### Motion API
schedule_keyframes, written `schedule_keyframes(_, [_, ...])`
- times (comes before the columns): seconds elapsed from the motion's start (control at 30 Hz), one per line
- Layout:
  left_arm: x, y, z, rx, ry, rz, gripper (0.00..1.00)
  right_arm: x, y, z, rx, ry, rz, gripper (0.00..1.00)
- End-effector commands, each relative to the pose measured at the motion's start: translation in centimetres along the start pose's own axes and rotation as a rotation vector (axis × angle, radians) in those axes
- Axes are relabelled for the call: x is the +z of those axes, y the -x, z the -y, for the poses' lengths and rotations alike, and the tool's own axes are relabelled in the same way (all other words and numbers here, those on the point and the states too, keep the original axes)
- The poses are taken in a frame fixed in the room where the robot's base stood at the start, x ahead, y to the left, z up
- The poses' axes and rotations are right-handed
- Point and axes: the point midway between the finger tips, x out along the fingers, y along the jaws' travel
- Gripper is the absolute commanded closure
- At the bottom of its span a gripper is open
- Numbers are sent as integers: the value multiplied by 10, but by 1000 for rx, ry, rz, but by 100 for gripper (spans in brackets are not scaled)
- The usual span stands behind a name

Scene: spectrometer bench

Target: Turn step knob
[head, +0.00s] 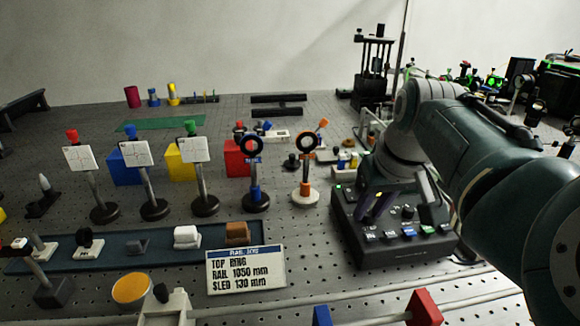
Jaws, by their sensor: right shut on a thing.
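A black control box (385,250) stands on the bench at right, with a row of small coloured buttons along its front and a small green light at its top left. My right gripper (402,208) reaches down over the box from the right, one finger to each side of a small dark knob (407,213) on its top face. The gripper is shut on this knob, though the contact is small and hard to see. Parts of the box's top are hidden behind the fingers and wrist. My left gripper is not in view.
A label card (246,269) stands left of the box, before a dark tray (120,248) of small parts. Several post-mounted white cards and two ring mounts (306,145) stand further back. A rail with a red block (424,308) runs along the front.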

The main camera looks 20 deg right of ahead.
Motion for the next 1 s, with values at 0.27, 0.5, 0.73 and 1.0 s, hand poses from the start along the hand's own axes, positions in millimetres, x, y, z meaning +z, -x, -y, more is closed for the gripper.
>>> schedule_keyframes(0.27, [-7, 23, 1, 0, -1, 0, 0, 0, 2, -4, -79, 204, 3, 100])
schedule_keyframes(0.5, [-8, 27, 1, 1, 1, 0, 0, 0, 0, -6, -156, 387, 3, 100])
schedule_keyframes(0.73, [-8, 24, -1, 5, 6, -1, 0, 0, -2, -6, -213, 522, 2, 100])
schedule_keyframes(1.0, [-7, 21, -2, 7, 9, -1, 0, -1, -2, -6, -249, 609, 2, 100])
